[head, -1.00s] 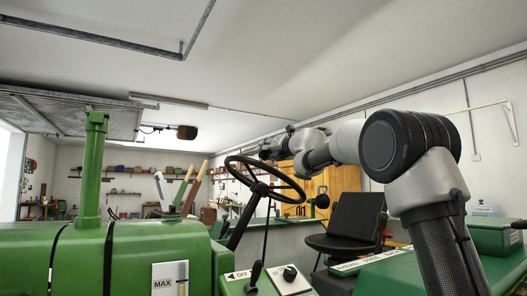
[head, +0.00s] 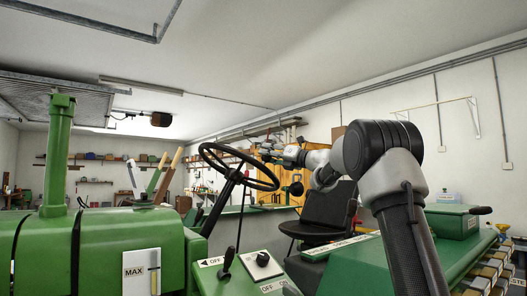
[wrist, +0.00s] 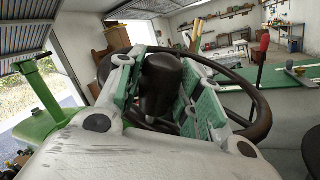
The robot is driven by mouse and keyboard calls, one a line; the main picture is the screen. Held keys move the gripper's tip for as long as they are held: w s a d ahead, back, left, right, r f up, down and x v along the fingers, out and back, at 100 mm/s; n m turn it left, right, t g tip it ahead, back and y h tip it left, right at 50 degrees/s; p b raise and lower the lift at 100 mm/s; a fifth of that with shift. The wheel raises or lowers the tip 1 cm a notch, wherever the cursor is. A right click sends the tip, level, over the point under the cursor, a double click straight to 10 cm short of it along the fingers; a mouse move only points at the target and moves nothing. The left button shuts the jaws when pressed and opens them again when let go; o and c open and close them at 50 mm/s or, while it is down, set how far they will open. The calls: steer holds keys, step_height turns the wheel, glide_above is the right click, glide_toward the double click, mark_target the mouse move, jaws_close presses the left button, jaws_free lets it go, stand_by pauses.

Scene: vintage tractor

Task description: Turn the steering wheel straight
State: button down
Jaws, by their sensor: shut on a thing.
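The black steering wheel (head: 207,158) stands tilted on its column above the green tractor's control panel. Its rim (wrist: 258,118) also curves behind my gripper in the wrist view. My gripper (wrist: 160,88) has its green-padded fingers on both sides of a black upright knob (wrist: 160,80) and is shut on it. The knob appears to be on the wheel rim, but the fingers hide its lower end. In the head view, my gripper (head: 270,152) is at the far right part of the rim, small and partly merged with the background. The wheel's hub is largely hidden in the wrist view.
A black seat (head: 325,215) stands right of the wheel. A black lever (head: 228,260) and a dark knob (head: 262,258) are on the panel below. The green hood (head: 100,250) with its exhaust pipe (head: 57,150) fills the left. Open air surrounds the wheel's upper side.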

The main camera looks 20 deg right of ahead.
steer(key=shift+w+d+f, duration=0.15)
steer(key=shift+d+f, duration=0.1)
steer(key=shift+d, duration=0.05)
steer(key=c, duration=1)
jaws_free()
steer(key=shift+o, duration=0.2)
steer(key=v, duration=1.2)
steer(key=shift+r, duration=0.1)
